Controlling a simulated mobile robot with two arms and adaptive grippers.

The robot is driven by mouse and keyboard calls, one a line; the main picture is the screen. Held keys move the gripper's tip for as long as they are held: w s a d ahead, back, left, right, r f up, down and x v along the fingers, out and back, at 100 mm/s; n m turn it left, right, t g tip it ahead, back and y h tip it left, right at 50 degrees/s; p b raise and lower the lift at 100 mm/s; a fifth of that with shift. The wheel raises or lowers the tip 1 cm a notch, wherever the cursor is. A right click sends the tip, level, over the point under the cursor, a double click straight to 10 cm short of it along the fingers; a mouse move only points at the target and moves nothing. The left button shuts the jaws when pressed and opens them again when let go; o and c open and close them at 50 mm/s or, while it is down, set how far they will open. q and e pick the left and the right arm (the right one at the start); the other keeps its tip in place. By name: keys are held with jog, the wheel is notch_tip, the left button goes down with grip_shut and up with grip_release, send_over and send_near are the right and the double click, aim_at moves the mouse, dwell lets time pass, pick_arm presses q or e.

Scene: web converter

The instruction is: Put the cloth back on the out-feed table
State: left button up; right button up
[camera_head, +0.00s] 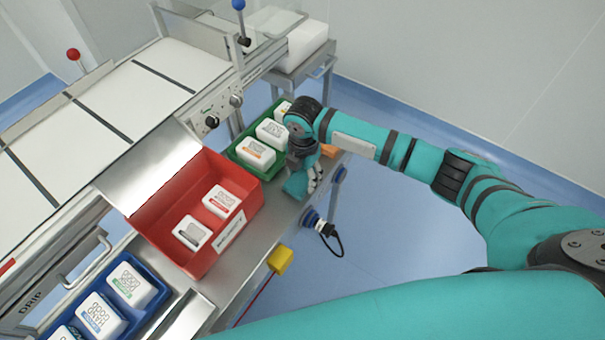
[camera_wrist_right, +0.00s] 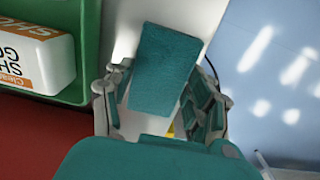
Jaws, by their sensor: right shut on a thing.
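The cloth (camera_wrist_right: 165,68) is a flat teal rectangle. In the right wrist view it lies between the two fingers of my right gripper (camera_wrist_right: 163,100), which is shut on it. In the head view the cloth (camera_head: 294,187) shows as a small teal patch at my right gripper (camera_head: 308,178). They are over the right edge of the steel out-feed table (camera_head: 253,232), beside the green bin and the red bin. I cannot tell whether the cloth touches the table. My left gripper is not in view.
A red bin (camera_head: 153,214), a green bin (camera_head: 246,160) and a blue bin (camera_head: 152,305) with white packs stand along the table. A yellow block (camera_head: 280,260) sits at its right edge. A round dark blue fitting with a cable (camera_head: 318,224) projects there. The floor to the right is clear.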

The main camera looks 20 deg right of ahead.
aim_at(303, 178)
jog(key=o, duration=1)
jog(key=shift+f, duration=0.1)
notch_tip(303, 178, up, 12)
jog(key=shift+r, duration=0.15)
dwell(0.3)
